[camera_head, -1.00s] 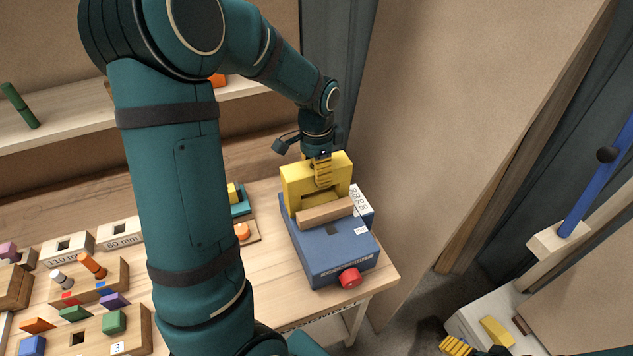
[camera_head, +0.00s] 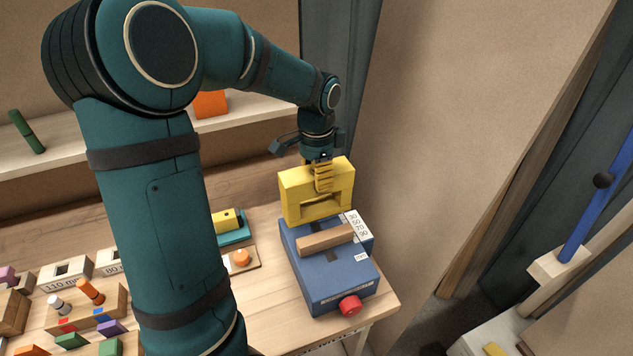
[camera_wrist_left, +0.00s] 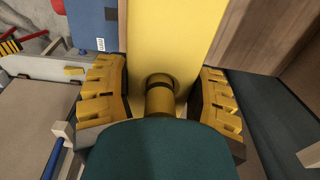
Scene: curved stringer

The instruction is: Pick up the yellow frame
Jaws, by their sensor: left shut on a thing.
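The yellow frame (camera_head: 298,190) is an upright block with an opening in its lower middle. My left gripper (camera_head: 323,180) is shut on its upper part and holds it raised over the back of the blue box (camera_head: 335,278). In the left wrist view the gripper (camera_wrist_left: 160,100) has one finger on each side of the yellow frame (camera_wrist_left: 165,35). A wooden bar (camera_head: 326,238) lies on top of the box, in front of the frame. My right gripper does not show.
The box stands at the right end of a wooden table, with a red knob (camera_head: 350,305) on its front. A tan wall panel (camera_head: 440,120) rises close on the right. An orange disc piece (camera_head: 242,258) and several puzzle blocks lie to the left.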

